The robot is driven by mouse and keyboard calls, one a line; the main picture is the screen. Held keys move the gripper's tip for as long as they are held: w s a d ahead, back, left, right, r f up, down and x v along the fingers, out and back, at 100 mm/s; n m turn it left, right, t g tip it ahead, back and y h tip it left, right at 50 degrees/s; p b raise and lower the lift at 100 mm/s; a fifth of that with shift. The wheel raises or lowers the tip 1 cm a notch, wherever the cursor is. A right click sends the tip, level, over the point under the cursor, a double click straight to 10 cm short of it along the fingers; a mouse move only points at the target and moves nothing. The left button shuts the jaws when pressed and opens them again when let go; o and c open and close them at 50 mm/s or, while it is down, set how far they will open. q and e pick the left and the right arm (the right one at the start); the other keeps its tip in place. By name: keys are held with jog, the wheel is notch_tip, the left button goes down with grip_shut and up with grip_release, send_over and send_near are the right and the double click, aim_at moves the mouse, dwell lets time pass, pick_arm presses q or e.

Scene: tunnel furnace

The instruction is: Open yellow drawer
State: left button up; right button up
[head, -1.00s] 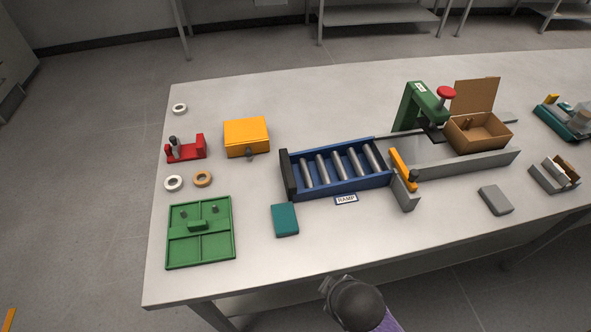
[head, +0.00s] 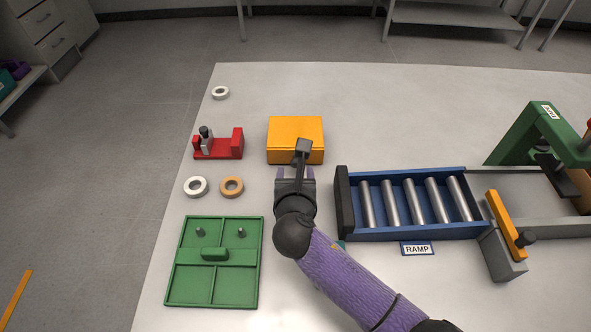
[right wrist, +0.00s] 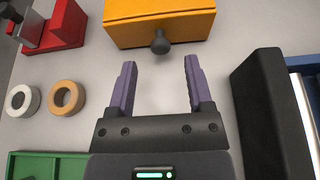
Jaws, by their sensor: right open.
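The yellow drawer box (head: 296,132) stands on the table, its front face towards me. It looks shut. Its dark round knob (right wrist: 160,42) shows clearly in the right wrist view, and is mostly hidden in the head view. My right gripper (head: 296,172) is in front of the box. In the right wrist view the purple fingers of the right gripper (right wrist: 160,68) are spread and empty, pointing at the drawer front. The knob lies just ahead of the gap between the fingertips, apart from both. My left gripper is not in view.
A red fixture (head: 218,148), a white ring (head: 195,187) and an orange ring (head: 231,187) lie to the left. A green tray (head: 213,285) is nearer to me. The blue roller ramp (head: 405,236) with its black end (head: 343,203) stands close on the right.

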aim_at(295, 165)
jog(key=b+x, duration=0.1)
jog(key=x, duration=0.2)
jog(key=shift+s+f, duration=0.1)
jog(key=shift+f, duration=0.05)
jog(key=shift+w, duration=0.25)
grip_shut()
dwell(1.0)
